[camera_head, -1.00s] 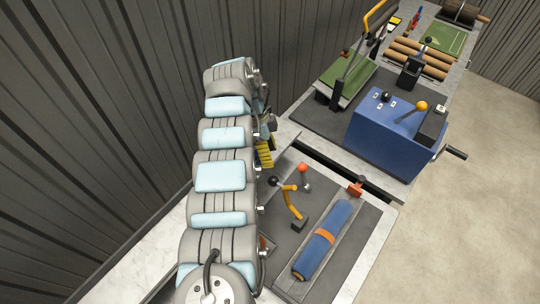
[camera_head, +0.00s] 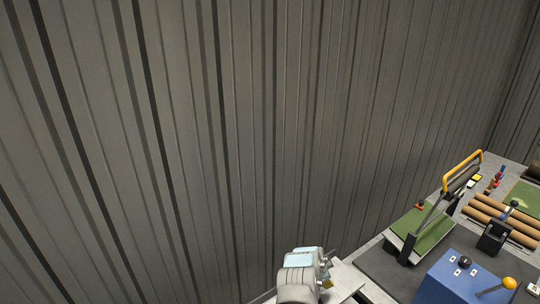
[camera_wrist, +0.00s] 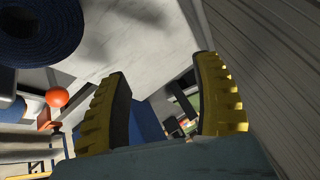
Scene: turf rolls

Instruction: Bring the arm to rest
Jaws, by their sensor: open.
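My gripper shows in the wrist view (camera_wrist: 160,110), with two yellow ribbed fingers spread well apart and nothing between them. In the head view only the upper end of my arm shows at the bottom edge; the gripper's fingers cannot be made out clearly there. In the wrist view a dark blue roll (camera_wrist: 40,28) is at the upper left and an orange ball knob (camera_wrist: 57,97) is below it, both to the left of the fingers and apart from them.
A blue cabinet (camera_head: 455,280) with a yellow ball knob (camera_head: 509,283) stands at the lower right. Behind it are a green turf platform (camera_head: 425,225) with a yellow handle (camera_head: 462,166) and several brown rolls (camera_head: 505,220). A grey corrugated wall (camera_head: 250,130) fills the left and middle.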

